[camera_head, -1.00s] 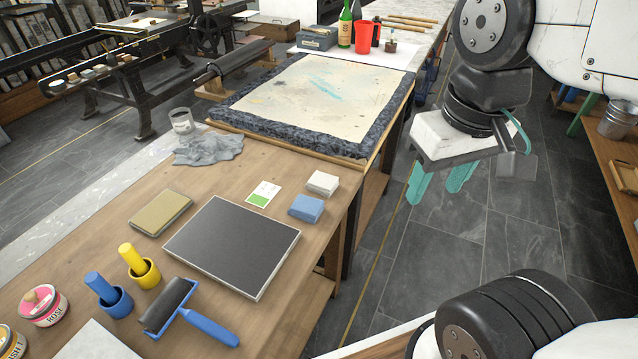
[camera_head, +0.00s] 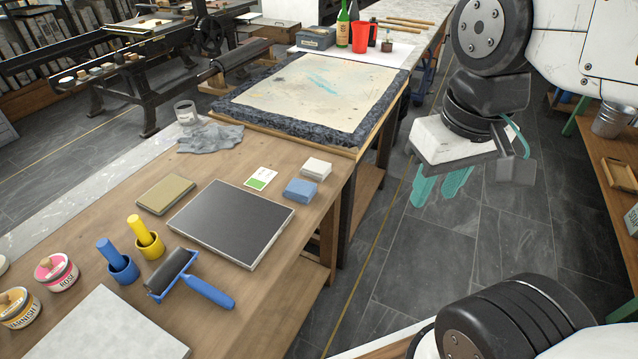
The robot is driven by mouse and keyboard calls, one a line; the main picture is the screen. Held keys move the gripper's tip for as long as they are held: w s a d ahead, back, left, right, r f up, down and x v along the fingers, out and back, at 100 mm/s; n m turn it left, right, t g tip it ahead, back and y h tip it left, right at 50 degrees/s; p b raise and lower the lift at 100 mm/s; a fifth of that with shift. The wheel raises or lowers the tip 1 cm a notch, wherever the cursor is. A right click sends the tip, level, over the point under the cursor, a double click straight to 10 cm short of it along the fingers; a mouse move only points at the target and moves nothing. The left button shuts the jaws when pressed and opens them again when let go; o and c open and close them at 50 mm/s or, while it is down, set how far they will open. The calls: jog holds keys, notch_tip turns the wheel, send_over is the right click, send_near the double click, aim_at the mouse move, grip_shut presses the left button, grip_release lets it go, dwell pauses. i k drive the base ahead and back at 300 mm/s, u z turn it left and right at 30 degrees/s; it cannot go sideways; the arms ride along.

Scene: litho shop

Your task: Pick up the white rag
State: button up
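A small white folded block, which looks like the white rag (camera_head: 316,168), lies on the wooden table near its right edge. A blue folded block, likely a blue rag (camera_head: 301,191), lies just in front of it, close by. My gripper (camera_head: 441,187) has two teal fingers pointing down, with a gap between them and nothing held. It hangs over the floor to the right of the table, well apart from the white rag. Nothing covers the rag.
Around the rag are a green-and-white card (camera_head: 261,178), a black slab (camera_head: 232,222), a tan block (camera_head: 166,194), a blue-handled roller (camera_head: 190,278) and a crumpled grey cloth (camera_head: 210,137). Behind stands a large stone with a pale surface (camera_head: 318,95).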

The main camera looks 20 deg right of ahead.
aim_at(316, 169)
jog(key=k, duration=0.95)
jog(key=z, duration=0.8)
jog(key=i, duration=0.75)
jog(key=z, duration=0.6)
jog(key=i, duration=0.65)
jog(key=u, duration=0.85)
jog(key=i, duration=0.85)
jog(key=u, duration=0.9)
